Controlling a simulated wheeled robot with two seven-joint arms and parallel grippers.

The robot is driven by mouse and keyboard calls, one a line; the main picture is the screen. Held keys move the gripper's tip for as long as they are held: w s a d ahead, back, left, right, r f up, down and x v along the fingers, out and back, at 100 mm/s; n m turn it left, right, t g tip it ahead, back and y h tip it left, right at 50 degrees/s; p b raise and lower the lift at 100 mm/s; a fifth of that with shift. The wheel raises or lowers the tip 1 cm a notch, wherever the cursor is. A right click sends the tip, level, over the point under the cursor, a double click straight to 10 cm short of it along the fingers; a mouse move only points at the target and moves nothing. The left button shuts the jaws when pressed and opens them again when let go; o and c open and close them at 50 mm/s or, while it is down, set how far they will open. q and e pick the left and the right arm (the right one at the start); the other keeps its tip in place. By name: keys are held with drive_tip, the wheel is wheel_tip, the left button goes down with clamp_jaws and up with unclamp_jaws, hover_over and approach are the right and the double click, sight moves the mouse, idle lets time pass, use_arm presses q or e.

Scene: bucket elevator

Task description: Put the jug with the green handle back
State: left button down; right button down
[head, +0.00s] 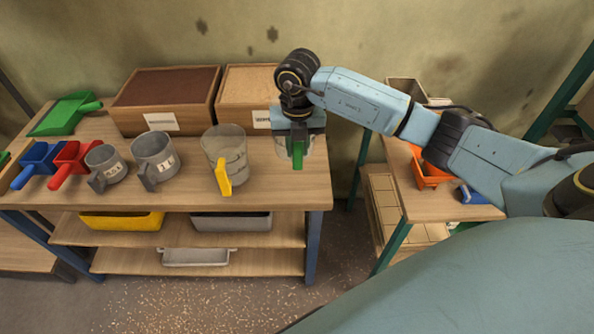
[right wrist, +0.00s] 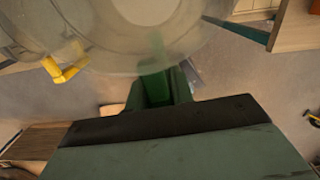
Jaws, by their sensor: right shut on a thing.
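The jug with the green handle (head: 308,148) is clear and mostly hidden behind my right gripper (head: 298,125). The gripper comes from above and is shut on the green handle (head: 298,155). The jug appears over the right end of the wooden table, beside the yellow-handled clear jug (head: 225,150). I cannot tell whether its base touches the tabletop. In the right wrist view the clear jug body (right wrist: 150,10) fills the top, with the green handle (right wrist: 155,85) at the jaws. My left gripper is not in view.
Two grey measuring jugs (head: 155,160) and red (head: 75,160), blue (head: 40,160) and green (head: 68,112) scoops stand left. Two wooden bins (head: 168,120) line the back. A gap separates this table from the right one, which holds an orange container (head: 428,172).

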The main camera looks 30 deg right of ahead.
drive_tip(key=shift+m, duration=0.3)
wheel_tip(320, 180, down, 10)
idle(0.3)
drive_tip(key=c, duration=1.2)
unclamp_jaws()
wheel_tip(320, 180, up, 12)
drive_tip(key=shift+s+r, duration=0.1)
drive_tip(key=shift+s, duration=0.05)
